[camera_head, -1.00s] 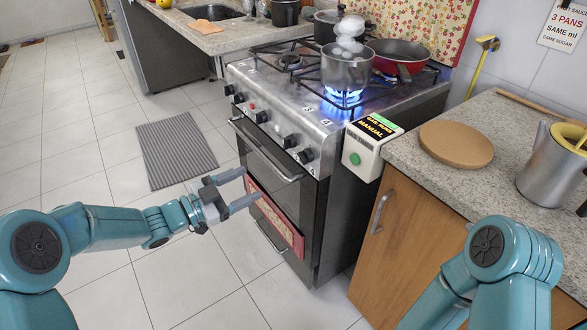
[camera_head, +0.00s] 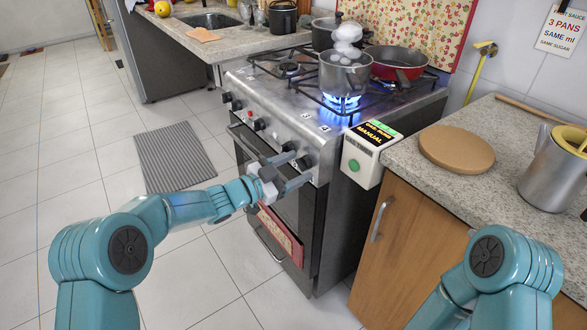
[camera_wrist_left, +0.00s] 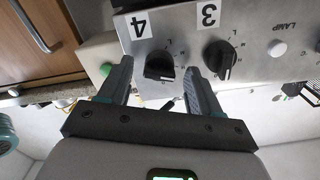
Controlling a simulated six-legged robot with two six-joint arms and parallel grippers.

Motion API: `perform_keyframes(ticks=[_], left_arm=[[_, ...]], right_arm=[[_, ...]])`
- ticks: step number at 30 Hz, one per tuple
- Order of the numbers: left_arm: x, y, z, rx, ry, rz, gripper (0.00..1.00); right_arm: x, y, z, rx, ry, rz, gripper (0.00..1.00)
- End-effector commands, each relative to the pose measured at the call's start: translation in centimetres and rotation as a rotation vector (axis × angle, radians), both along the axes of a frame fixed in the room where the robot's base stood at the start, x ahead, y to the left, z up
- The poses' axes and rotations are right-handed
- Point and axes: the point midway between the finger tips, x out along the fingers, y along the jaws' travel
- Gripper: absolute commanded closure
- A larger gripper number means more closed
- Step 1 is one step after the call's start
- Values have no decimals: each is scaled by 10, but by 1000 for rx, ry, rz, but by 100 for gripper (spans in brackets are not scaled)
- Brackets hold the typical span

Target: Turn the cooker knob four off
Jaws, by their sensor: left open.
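The cooker (camera_head: 262,93) has a row of black knobs along its front. Knob four (camera_wrist_left: 159,65), under the label "4", shows in the left wrist view between the two fingers of my left gripper (camera_wrist_left: 159,72). Knob three (camera_wrist_left: 220,60) is beside it, just outside the finger on the right. In the head view my left gripper (camera_head: 298,166) is open in front of the right end of the knob row, with its fingers partly covering the knobs. Whether a finger touches knob four, I cannot tell. A blue flame (camera_head: 341,102) burns under the steaming pot (camera_head: 345,74). My right gripper is out of view.
A white box marked "MANUAL" with a green button (camera_head: 354,165) stands just right of the knobs. The oven door handle and a red towel (camera_head: 282,236) are below. A red pan (camera_head: 397,66) sits on the hob. The counter (camera_head: 440,190) is to the right.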

Motion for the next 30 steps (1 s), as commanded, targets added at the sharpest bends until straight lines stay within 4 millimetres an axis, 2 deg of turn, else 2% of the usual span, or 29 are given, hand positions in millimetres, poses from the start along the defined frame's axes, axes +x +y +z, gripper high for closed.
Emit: perform_keyframes(ticks=[2, 7, 17, 30], left_arm=[[0, 0, 0, 0, 0, 0, 36], [0, 0, 0, 0, 0, 0, 92], [0, 1, -1, 19, -27, 0, 92], [0, 1, -5, 201, -278, 0, 92]], right_arm=[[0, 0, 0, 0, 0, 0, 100], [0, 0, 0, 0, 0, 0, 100], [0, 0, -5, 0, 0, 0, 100], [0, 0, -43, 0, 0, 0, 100]])
